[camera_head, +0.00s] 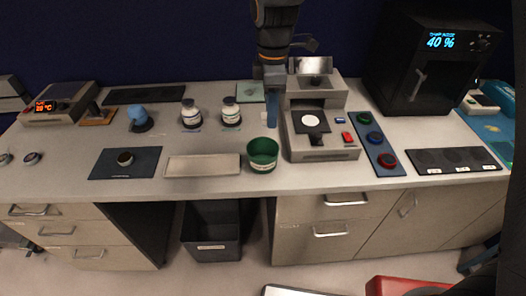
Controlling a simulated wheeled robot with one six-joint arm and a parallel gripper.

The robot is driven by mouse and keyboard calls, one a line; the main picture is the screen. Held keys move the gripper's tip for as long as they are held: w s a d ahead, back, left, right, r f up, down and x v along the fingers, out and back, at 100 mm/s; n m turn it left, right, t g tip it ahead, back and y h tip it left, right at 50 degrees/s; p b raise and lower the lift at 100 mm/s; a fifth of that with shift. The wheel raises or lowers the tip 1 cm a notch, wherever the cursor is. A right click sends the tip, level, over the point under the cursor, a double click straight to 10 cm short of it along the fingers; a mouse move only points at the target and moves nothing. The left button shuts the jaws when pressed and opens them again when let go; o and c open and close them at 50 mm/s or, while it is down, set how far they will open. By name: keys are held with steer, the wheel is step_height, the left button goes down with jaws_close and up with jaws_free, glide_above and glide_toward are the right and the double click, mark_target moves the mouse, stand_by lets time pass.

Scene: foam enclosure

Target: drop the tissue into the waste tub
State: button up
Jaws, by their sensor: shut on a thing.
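My gripper (271,117) points down over the bench, above and slightly behind the green tub (262,166). It is shut on the tissue (264,118), of which only a small pale bit shows beside the blue fingers. The green tub is round and open at the top, near the bench's front edge. The tissue is outside it. A dark open bin (211,243) with a pale label stands on the floor under the bench. I cannot read which of the two is marked as the waste tub.
A grey device with a white disc (311,121) stands close right of my gripper. Two white jars (231,113) (191,115) stand to the left. A pale tray (203,166) lies left of the green tub. A black oven (428,65) stands at the back right.

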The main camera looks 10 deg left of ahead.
step_height(320, 180, down, 6)
steer(key=b, duration=0.4)
steer(key=shift+r, duration=0.15)
steer(key=o, duration=1.1)
steer(key=shift+s, duration=0.1)
steer(key=shift+r+b, duration=1.25)
steer(key=shift+r, duration=2.7)
